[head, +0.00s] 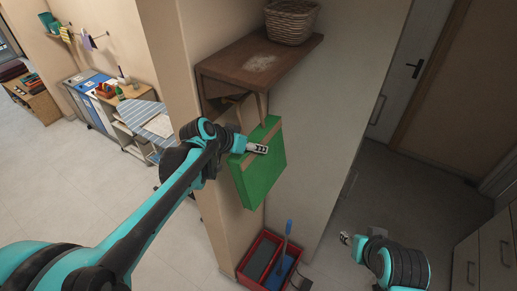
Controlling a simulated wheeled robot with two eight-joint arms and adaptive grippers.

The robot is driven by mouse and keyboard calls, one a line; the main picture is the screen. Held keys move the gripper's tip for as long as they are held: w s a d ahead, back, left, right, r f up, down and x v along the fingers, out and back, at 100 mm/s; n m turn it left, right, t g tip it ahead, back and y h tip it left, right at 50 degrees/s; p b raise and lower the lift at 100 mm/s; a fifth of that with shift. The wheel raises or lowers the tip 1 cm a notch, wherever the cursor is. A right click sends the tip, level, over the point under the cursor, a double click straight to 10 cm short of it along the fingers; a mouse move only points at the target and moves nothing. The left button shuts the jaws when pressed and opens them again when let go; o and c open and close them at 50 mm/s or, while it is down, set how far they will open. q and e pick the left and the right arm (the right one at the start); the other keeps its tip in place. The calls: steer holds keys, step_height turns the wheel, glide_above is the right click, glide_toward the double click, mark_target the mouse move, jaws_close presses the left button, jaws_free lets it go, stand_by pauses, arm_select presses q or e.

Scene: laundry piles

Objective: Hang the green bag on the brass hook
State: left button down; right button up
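The green bag (262,180) is boxy, with tan straps that rise from its top toward the underside of the brown wooden shelf (220,75). It is in the air beside the corner of the wall, slightly tilted in the picture. My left gripper (259,148) overlaps the upper part of the bag, its fingers over the tan band. I cannot tell whether the fingers grip the bag or only lie in front of it. No brass hook can be made out; the strap tops are partly hidden under the shelf. My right gripper (345,238) is low on the right, away from the bag.
A wicker basket (291,20) stands on the shelf. A red crate (249,249) with a blue-handled tool sits on the floor below the bag. An ironing board (146,117) and bins (88,95) stand at the left. A grey cabinet (492,250) is at the right.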

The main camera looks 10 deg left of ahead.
arm_select(q)
steer(key=shift+w+a+f+b, duration=0.25)
steer(key=shift+a+f+b, duration=0.1)
steer(key=shift+a, duration=0.35)
steer(key=shift+w+a+f+b, duration=0.25)
steer(key=shift+a+f+b, duration=0.05)
steer(key=shift+a, duration=0.35)
steer(key=shift+w+a+f+b, duration=0.25)
steer(key=shift+a+f+b, duration=0.1)
steer(key=shift+a, duration=0.35)
steer(key=c, duration=0.7)
jaws_free()
steer(key=shift+c, duration=0.2)
